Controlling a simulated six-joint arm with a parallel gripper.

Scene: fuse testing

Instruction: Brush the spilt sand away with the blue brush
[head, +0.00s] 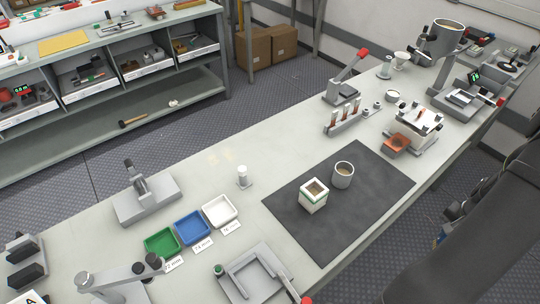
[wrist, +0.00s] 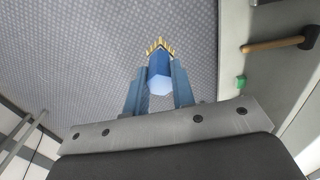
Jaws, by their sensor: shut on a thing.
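In the wrist view my gripper (wrist: 158,80) is shut on the blue brush (wrist: 160,68), whose yellowish bristles point away from my wrist. The brush is above the patterned floor in that view, clear of any surface. A faint tan patch, which looks like the spilt sand (head: 214,156), lies on the pale bench (head: 275,145) behind the white tray. Its exact edges are hard to tell.
Green (head: 162,243), blue (head: 192,228) and white (head: 219,210) trays stand in front of the patch, and a small white post (head: 243,176) at its right. A grey press (head: 146,195) stands left. A mallet (wrist: 275,45) lies on a shelf.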

